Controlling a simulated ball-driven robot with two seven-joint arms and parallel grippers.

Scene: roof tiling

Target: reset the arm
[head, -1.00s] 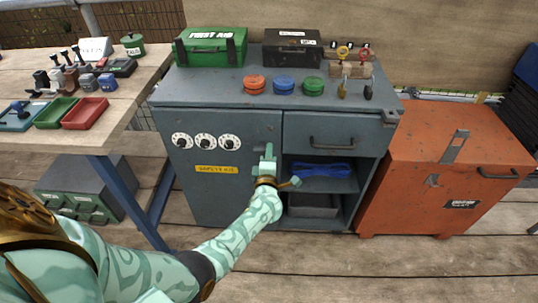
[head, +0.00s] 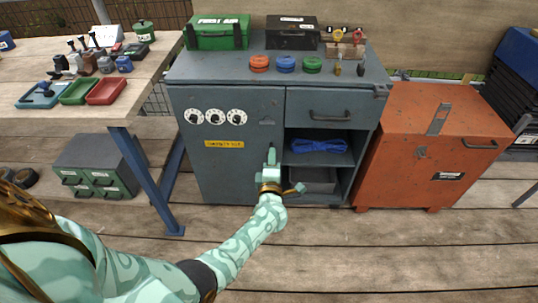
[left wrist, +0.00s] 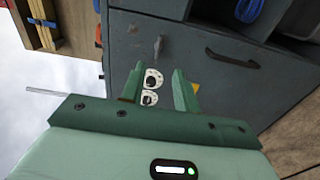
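My left arm comes in from the lower left of the head view, pale green with swirls. Its gripper (head: 271,162) is in front of the lower part of the grey cabinet (head: 240,165), near the edge between its closed door and open shelf. In the left wrist view the two green fingers (left wrist: 158,88) stand apart with nothing between them. Dials on the cabinet door show in the gap behind. I cannot tell how far the fingertips are from the door. My right gripper is in neither view.
A workbench (head: 60,108) with trays and stamps stands left. A green first aid box (head: 217,40) and coloured pucks sit on the cabinet top. A blue cable bundle (head: 318,146) lies on its shelf. An orange chest (head: 430,150) stands right. The plank floor in front is clear.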

